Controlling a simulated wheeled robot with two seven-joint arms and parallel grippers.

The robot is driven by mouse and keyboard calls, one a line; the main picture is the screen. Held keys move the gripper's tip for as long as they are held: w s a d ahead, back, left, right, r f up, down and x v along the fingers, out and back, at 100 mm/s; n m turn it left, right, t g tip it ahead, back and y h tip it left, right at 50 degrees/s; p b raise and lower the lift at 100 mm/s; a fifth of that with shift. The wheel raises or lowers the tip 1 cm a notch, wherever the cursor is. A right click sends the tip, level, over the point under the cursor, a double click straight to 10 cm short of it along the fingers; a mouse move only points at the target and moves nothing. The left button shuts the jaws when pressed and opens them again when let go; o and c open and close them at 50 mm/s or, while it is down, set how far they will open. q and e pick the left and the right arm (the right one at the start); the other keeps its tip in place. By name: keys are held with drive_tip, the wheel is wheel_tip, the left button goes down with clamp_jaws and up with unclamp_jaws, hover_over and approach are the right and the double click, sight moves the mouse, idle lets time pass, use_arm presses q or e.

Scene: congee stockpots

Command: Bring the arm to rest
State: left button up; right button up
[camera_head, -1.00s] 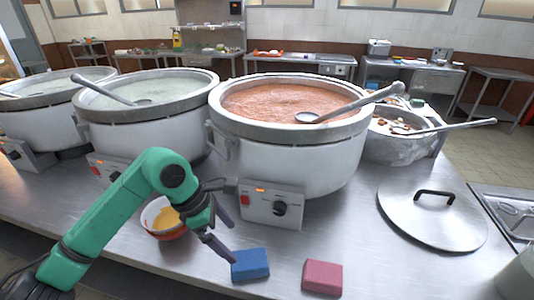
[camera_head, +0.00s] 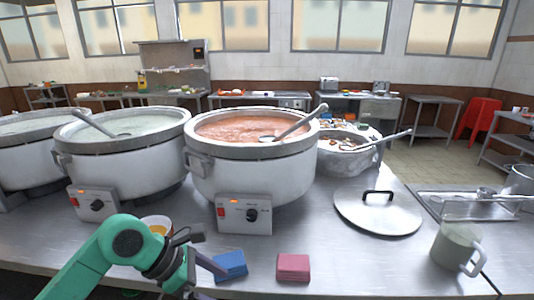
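My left arm is green and comes in from the lower left. Its dark gripper (camera_head: 213,282) is low in the picture, with its two fingers apart and nothing between them. It is beside a blue sponge-like block (camera_head: 231,264), on its left; I cannot tell whether they touch. A bowl with yellow contents (camera_head: 158,225) stands behind the arm and is mostly hidden by it. My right gripper is out of view.
Large pots, including one of reddish congee (camera_head: 252,165), line the counter. A red block (camera_head: 293,267), a lid (camera_head: 378,213) and a mug (camera_head: 457,247) are to the right. The counter (camera_head: 345,265) between red block and mug is clear.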

use_arm(q)
drive_tip(key=d+r+n+t+h, duration=0.45)
drive_tip(key=d+r+h, duration=0.45)
drive_tip(key=r, duration=0.4)
drive_tip(key=w+a+r+n+t, duration=0.6)
drive_tip(key=n+t, duration=0.4)
drive_tip(key=n, duration=0.4)
drive_tip(key=w+a+f+n+y, duration=0.2)
drive_tip(key=a+f+n+y, duration=1.4)
drive_tip(key=n, duration=0.6)
drive_tip(key=s+f+n+g, duration=0.8)
drive_tip(key=s+f+g, duration=0.5)
drive_tip(key=s+f, duration=0.8)
wheel_tip(320, 180, down, 27)
drive_tip(key=s+g, duration=0.2)
drive_tip(key=s+a+f, duration=0.3)
drive_tip(key=s+f, duration=0.8)
drive_tip(key=s, duration=0.4)
drive_tip(key=shift+a+f+m, duration=0.15)
drive_tip(key=shift+a+m, duration=0.15)
drive_tip(key=shift+m, duration=0.15)
